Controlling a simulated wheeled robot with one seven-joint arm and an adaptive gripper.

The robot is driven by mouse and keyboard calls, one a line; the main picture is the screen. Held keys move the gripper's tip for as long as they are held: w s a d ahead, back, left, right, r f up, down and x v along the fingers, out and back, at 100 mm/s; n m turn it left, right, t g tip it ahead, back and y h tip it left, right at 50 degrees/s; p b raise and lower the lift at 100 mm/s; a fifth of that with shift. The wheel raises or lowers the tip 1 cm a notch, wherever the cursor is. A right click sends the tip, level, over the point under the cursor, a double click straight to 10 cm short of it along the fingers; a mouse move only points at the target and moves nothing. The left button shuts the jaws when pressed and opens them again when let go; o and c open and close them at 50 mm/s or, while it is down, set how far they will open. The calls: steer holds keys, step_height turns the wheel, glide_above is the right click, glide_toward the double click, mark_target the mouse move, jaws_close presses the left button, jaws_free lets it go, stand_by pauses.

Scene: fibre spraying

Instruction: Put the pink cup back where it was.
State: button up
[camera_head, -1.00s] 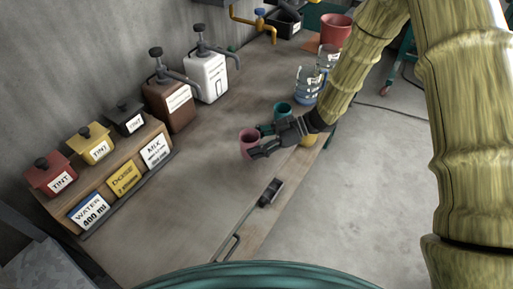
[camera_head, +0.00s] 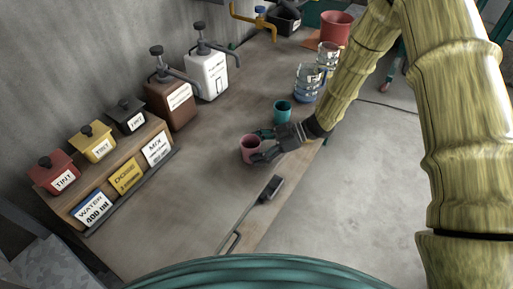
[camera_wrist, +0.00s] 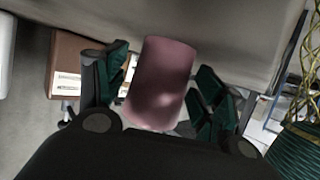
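The pink cup (camera_head: 249,150) is at the middle of the workbench, on the left of my gripper. My gripper (camera_head: 261,145) reaches in from the right with its dark green fingers on either side of the cup. In the wrist view the cup (camera_wrist: 160,82) fills the space between the fingers, slightly tilted in the picture; it appears gripped, though contact is hard to see. The cup is upright and at or close to the bench top; I cannot tell whether its base touches.
A teal cup (camera_head: 282,111) stands just behind my gripper. Clear jugs (camera_head: 308,82) and a red bucket (camera_head: 335,29) are farther back. Pump containers (camera_head: 170,103) and tint boxes (camera_head: 100,143) line the wall side. A dark handled tool (camera_head: 271,188) lies nearer the front. Bench between is clear.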

steer(key=shift+r, duration=0.1)
steer(key=shift+r, duration=0.15)
steer(key=b+v, duration=0.3)
steer(key=v, duration=0.9)
stand_by(0.4)
